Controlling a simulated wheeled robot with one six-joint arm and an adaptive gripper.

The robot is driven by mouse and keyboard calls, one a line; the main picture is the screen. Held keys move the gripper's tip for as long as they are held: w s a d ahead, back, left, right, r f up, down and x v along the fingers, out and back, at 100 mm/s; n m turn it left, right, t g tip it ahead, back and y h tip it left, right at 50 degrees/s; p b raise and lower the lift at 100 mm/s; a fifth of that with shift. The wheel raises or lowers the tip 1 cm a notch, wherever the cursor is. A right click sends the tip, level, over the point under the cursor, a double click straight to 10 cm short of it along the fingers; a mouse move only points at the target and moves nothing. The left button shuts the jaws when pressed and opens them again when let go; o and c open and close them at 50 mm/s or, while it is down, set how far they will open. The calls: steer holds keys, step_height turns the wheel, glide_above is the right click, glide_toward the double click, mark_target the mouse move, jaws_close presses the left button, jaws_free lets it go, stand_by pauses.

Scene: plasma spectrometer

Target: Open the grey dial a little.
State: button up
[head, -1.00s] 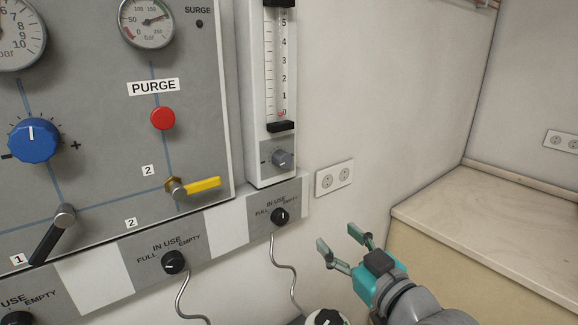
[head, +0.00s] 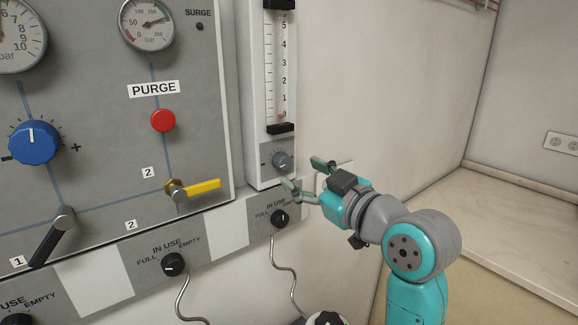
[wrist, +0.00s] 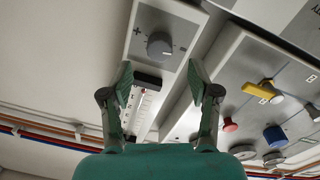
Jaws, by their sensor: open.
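The grey dial (head: 281,160) sits on the grey plate at the bottom of the flowmeter (head: 271,90), with small marks around it. My gripper (head: 306,173) is open and empty, just to the right of the dial and slightly below it in the head view. In the wrist view the dial (wrist: 159,45) appears beyond the fingertips, between their lines, with a plus mark to its left and a minus mark to its right. The open fingers (wrist: 158,82) are apart from the dial.
A panel left of the flowmeter holds a yellow lever (head: 200,188), a red button (head: 163,120) and a blue knob (head: 34,142). A black knob (head: 279,218) is below the dial. A wall socket lies partly behind my gripper. A counter (head: 500,215) stands right.

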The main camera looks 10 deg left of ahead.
mark_target(287, 165)
steer(key=shift+x, duration=2.8)
steer(key=c, duration=1.2)
